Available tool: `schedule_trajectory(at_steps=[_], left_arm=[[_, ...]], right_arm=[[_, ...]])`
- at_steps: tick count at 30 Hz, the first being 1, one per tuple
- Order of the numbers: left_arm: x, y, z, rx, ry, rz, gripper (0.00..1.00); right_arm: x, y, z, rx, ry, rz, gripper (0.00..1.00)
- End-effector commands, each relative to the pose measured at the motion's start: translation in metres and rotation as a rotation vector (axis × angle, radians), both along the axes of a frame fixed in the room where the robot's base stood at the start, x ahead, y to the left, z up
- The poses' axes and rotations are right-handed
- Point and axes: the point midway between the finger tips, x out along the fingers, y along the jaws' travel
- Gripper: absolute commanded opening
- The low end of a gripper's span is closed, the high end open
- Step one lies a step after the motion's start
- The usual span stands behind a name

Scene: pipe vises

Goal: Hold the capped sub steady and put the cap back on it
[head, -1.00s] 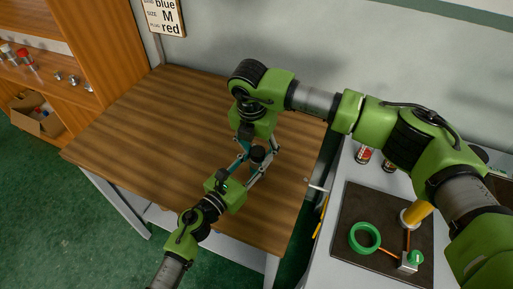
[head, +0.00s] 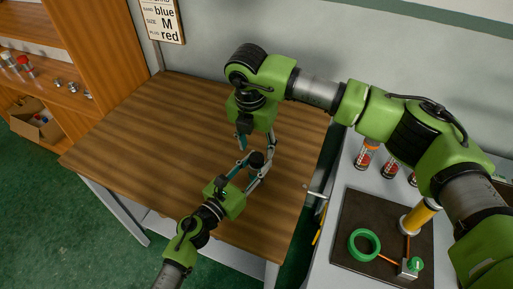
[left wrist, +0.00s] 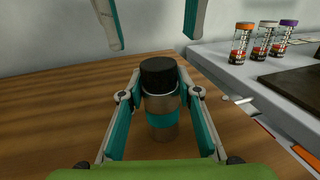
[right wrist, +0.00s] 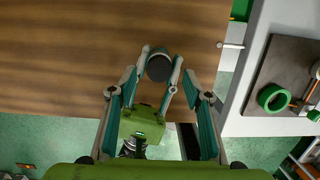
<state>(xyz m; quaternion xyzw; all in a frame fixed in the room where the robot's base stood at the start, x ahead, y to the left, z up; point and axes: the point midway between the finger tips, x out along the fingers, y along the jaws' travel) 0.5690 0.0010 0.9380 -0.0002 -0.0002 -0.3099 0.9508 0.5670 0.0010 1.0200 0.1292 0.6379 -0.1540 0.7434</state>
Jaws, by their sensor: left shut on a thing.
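The sub is a metal cylinder (left wrist: 162,104) with a teal band, upright in the left wrist view. The black cap (left wrist: 158,72) sits on its top; it also shows from above in the right wrist view (right wrist: 159,68) and in the head view (head: 257,159). I cannot tell how tightly it is seated. My left gripper (left wrist: 160,92) is shut on the sub just below the cap. My right gripper (head: 257,143) is open and empty above the cap, fingers apart, touching nothing; its fingers also show at the top of the left wrist view (left wrist: 152,30).
The sub is over the wooden table (head: 150,130), whose left part is clear. To the right, a light bench (head: 325,230) holds a dark board (head: 345,205) with a green ring (head: 353,237) and several lidded jars. A wooden shelf (head: 100,40) stands at the left.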

Motion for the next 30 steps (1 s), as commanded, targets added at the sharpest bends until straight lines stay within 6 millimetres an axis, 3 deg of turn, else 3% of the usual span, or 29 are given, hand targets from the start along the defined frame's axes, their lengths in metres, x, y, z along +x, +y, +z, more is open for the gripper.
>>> schedule_trajectory(at_steps=[5,11,30], left_arm=[[0.0004,-0.0002,0.0017,-0.002,-0.002,0.0,0.0],[0.0003,-0.0001,0.0015,-0.001,-0.002,0.0,0.0],[0.0003,-0.0001,0.0012,-0.001,-0.002,0.0,0.0]], right_arm=[[0.0001,0.0002,0.0002,-0.001,0.001,0.015,0.42],[0.0005,0.0,0.0018,-0.025,0.019,0.201,0.42],[0.0012,-0.0008,0.0096,-0.146,0.115,1.337,0.42]])
